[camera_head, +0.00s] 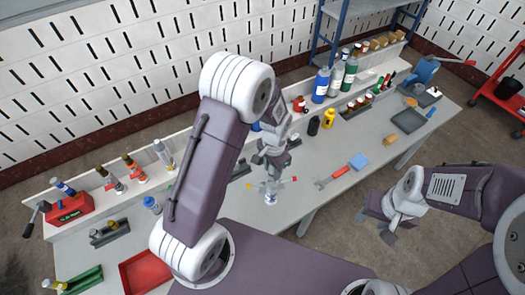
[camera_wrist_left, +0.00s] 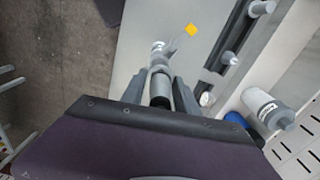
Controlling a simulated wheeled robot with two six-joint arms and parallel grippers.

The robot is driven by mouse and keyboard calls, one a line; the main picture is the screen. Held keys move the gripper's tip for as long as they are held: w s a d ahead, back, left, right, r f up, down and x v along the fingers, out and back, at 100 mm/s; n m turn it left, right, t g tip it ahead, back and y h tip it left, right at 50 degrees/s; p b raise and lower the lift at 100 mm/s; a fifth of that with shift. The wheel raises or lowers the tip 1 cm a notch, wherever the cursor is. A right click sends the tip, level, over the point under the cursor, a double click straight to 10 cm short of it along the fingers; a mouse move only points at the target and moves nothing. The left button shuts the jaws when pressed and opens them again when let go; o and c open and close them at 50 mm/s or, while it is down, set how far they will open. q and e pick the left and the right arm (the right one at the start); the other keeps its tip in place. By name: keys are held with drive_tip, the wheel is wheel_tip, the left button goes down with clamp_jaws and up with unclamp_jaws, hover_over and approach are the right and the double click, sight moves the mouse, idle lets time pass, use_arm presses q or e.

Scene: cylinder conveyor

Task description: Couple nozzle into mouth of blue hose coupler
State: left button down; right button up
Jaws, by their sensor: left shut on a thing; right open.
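My left gripper (camera_head: 271,172) is over the middle of the bench, pointing down. It is shut on a grey, dark-ended cylindrical piece, likely the nozzle (camera_wrist_left: 160,82), seen between its fingers in the left wrist view. Just below it stands a pale, upright fitting, likely the hose coupler (camera_head: 271,198), with a yellow and a red lever out to its sides. The yellow lever (camera_wrist_left: 191,30) also shows in the left wrist view. I cannot tell whether the nozzle is in the coupler's mouth. My right gripper (camera_head: 380,222) is open and empty, off the bench's front edge.
A red wrench (camera_head: 333,177) and a blue block (camera_head: 359,162) lie right of the coupler. Bottles, including a blue one (camera_head: 320,86), line the back shelf. A red tray (camera_head: 145,271) is at the front left. My left arm hides part of the bench.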

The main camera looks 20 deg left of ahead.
sight(272, 178)
use_arm(q)
drive_tip(key=shift+s+d+r, duration=0.1)
drive_tip(key=shift+s, duration=0.1)
drive_tip(key=shift+w, duration=0.1)
drive_tip(key=shift+f+b, duration=0.35)
drive_tip(key=shift+f, duration=0.2)
drive_tip(key=shift+f+b, duration=0.5)
drive_tip(key=shift+f, duration=0.2)
drive_tip(key=shift+p, duration=0.4)
idle(0.5)
drive_tip(key=shift+f+b, duration=1.1)
drive_tip(key=shift+f, duration=0.35)
drive_tip(key=c, duration=0.8)
unclamp_jaws()
drive_tip(key=shift+c, duration=0.2)
